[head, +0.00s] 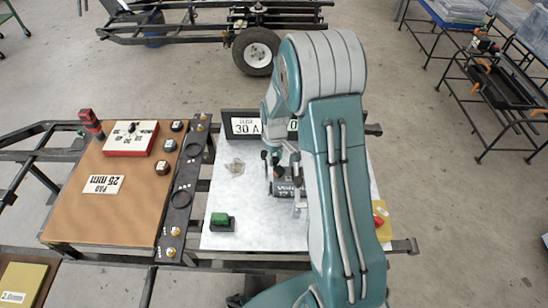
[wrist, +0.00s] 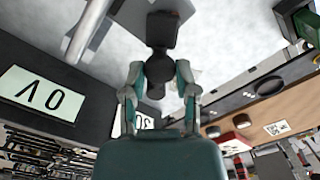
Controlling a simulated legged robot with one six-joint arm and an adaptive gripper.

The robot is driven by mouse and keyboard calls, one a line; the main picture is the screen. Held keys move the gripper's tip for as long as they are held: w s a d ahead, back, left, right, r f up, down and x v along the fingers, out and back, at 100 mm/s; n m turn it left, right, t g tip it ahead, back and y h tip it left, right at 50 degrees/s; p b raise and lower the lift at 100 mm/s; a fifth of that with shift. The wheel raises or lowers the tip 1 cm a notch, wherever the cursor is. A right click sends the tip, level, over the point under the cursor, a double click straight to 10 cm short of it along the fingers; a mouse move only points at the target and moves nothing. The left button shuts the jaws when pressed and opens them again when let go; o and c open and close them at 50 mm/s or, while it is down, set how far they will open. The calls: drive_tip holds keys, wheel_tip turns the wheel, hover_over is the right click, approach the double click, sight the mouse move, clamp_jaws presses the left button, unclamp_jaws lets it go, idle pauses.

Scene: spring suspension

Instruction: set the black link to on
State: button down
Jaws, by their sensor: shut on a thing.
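My gripper (wrist: 160,78) is shut on a dark piece (wrist: 160,62), which appears to be the black link. In the wrist view its teal fingers are on both sides of the piece, and a dark square part shows beyond it. In the head view my gripper (head: 272,165) is low over the pale tabletop, beside a dark block (head: 289,189) with partly hidden white lettering. My arm covers the right part of this area. I cannot tell the link's on or off position.
A dark panel with a "30 A" label (head: 246,126) stands behind my gripper. A green block (head: 221,222) lies front left on the pale tabletop (head: 240,200). A yellow base with a red button (head: 379,220) is at right. A brown board (head: 125,210) with a red-and-white box is at left.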

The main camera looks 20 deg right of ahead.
sight(275, 159)
drive_tip(key=shift+s+f, duration=0.2)
drive_tip(key=shift+s, duration=0.05)
drive_tip(key=shift+c, duration=1.9)
unclamp_jaws()
drive_tip(key=shift+w+d+r, duration=0.1)
drive_tip(key=shift+w, duration=0.05)
drive_tip(key=shift+w+r, duration=0.1)
drive_tip(key=shift+r, duration=0.25)
wheel_tip(275, 159, up, 11)
drive_tip(key=shift+r, duration=0.1)
